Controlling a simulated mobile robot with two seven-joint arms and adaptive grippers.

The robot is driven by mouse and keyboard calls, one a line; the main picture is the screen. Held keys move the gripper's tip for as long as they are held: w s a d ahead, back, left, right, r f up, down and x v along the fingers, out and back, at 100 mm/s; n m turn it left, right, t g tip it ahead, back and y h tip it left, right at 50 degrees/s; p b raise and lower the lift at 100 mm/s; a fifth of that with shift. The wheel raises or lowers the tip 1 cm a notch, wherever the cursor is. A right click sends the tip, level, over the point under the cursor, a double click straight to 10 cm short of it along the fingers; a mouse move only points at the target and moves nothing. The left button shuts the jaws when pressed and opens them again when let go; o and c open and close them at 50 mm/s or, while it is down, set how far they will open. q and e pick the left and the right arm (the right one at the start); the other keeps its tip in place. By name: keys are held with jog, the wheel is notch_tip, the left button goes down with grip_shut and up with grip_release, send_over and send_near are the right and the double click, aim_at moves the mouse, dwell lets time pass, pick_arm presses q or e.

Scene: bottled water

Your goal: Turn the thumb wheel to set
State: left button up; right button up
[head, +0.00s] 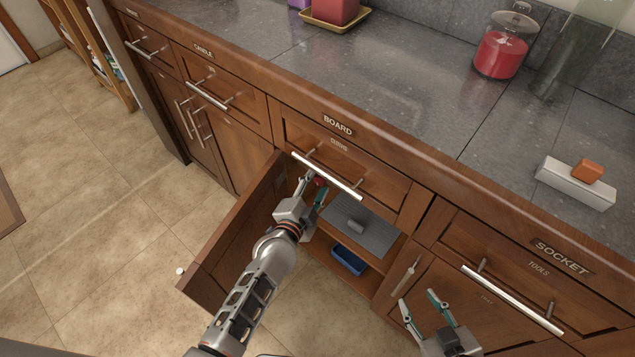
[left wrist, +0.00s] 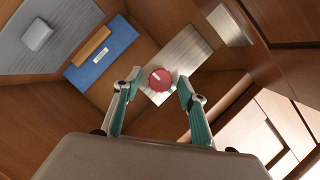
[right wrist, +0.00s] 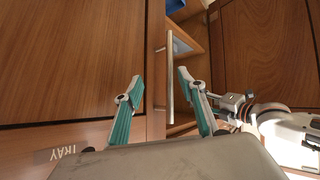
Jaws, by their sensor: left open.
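The thumb wheel (left wrist: 160,79) is a round red knob with a pale mark on its face. It sits on a brushed metal plate (left wrist: 190,50) inside the open cabinet. In the head view a bit of the red wheel (head: 319,182) shows beside my left fingers. My left gripper (head: 314,189) is open at the cabinet opening. In the left wrist view its teal fingertips (left wrist: 160,82) lie on either side of the wheel; whether they touch it I cannot tell. My right gripper (head: 419,300) is open and empty in front of the right cabinet door.
The cabinet door (head: 235,235) stands open left of my left arm. A drawer handle (head: 325,175) lies just above my left gripper. A door handle (right wrist: 169,90) appears between my right fingers.

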pick_arm(q)
jog(key=shift+w+d+f, duration=0.1)
jog(key=shift+w, duration=0.2)
pick_arm(e)
jog(key=shift+w+a+r, duration=0.1)
jog(key=shift+w+r, duration=0.1)
jog(key=shift+w, duration=0.05)
pick_arm(q)
jog(key=c, duration=1.1)
pick_arm(e)
jog(key=shift+s+a+f, duration=0.1)
jog(key=shift+s+f, duration=0.05)
jog(key=shift+s, duration=0.05)
